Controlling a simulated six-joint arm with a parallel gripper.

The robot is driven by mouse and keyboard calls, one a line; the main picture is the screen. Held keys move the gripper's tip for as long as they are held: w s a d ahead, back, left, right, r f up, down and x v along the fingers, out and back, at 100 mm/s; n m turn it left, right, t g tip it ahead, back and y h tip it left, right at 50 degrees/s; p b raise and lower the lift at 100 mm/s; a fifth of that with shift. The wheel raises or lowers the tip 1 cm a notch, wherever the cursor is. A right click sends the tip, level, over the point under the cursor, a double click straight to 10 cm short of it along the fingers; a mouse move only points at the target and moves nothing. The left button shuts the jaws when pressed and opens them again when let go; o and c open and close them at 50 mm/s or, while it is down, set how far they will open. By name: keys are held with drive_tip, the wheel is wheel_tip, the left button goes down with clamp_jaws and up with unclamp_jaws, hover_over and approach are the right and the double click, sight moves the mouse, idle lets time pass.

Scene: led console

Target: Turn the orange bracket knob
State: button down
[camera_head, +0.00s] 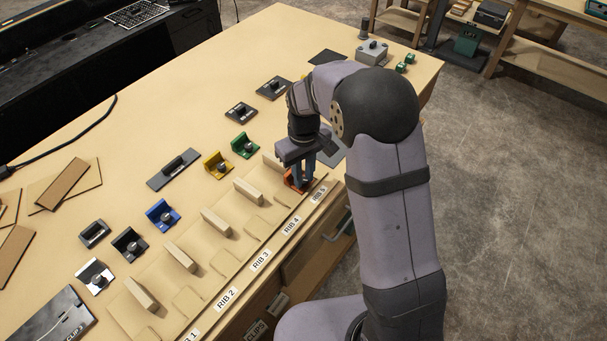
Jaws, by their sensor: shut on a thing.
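The orange bracket (290,181) sits on the bench at the right end of the rib row, near the label RIB 5. Only part of its orange body shows. My gripper (303,184) points down over it from above, with its blue-grey fingers shut on the bracket's knob. The knob itself is mostly hidden by the fingers, so its angle cannot be told.
Wooden ribs (247,191) stand in a row left of my gripper. Green (244,146), yellow (217,166), blue (162,215), black (129,244) and white (95,276) brackets sit behind them. The front bench edge is close to my arm.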

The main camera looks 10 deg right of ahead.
sight(304, 181)
drive_tip(key=n, duration=0.6)
drive_tip(key=shift+s+f, duration=0.2)
drive_tip(key=shift+f, duration=0.1)
drive_tip(key=n, duration=0.6)
drive_tip(key=shift+n, duration=0.4)
drive_tip(key=c, duration=1.8)
unclamp_jaws()
drive_tip(key=shift+w, duration=0.15)
drive_tip(key=shift+c, duration=0.2)
drive_tip(key=shift+w+r, duration=0.1)
drive_tip(key=shift+r, duration=0.1)
drive_tip(key=shift+r, duration=0.25)
drive_tip(key=shift+r+b, duration=1.15)
drive_tip(key=shift+r, duration=2.15)
